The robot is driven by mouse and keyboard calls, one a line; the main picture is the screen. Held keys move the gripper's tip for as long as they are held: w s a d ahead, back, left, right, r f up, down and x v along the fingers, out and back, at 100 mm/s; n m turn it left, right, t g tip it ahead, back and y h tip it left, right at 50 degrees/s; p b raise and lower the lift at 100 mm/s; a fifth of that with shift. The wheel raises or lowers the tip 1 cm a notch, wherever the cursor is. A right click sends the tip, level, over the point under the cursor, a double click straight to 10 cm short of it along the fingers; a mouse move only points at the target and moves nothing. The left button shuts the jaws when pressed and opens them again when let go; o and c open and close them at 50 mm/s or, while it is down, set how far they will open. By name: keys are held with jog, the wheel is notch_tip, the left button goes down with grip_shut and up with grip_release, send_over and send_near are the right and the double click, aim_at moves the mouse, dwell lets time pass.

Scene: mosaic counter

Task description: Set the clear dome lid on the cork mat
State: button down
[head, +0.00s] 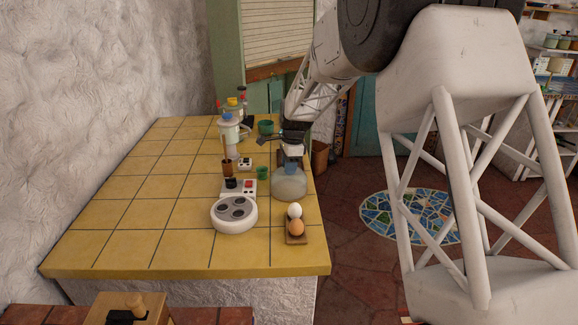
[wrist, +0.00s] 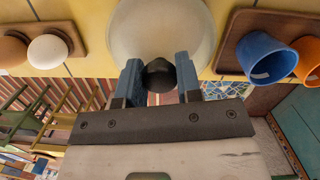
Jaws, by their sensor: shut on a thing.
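The clear dome lid (head: 289,187) is whitish and see-through, near the right edge of the tiled counter. In the wrist view the dome lid (wrist: 160,30) fills the top middle, with its black knob (wrist: 159,76) between my fingers. My gripper (head: 291,152) is above the dome, pointing down; in the wrist view my gripper (wrist: 157,70) is shut on the knob with both blue-grey fingers beside it. I cannot tell whether the dome's rim touches the counter. I cannot make out the cork mat in either view.
A wooden holder with two eggs (head: 296,228) stands just in front of the dome. A round white base (head: 234,214) with dark wells is to its left. A blue cup (wrist: 268,58) and an orange cup (wrist: 309,60) stand on a brown tray. The counter's left side (head: 130,215) is clear.

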dwell(0.4)
jog(key=c, duration=0.7)
grip_release()
jog(key=shift+r, duration=3.45)
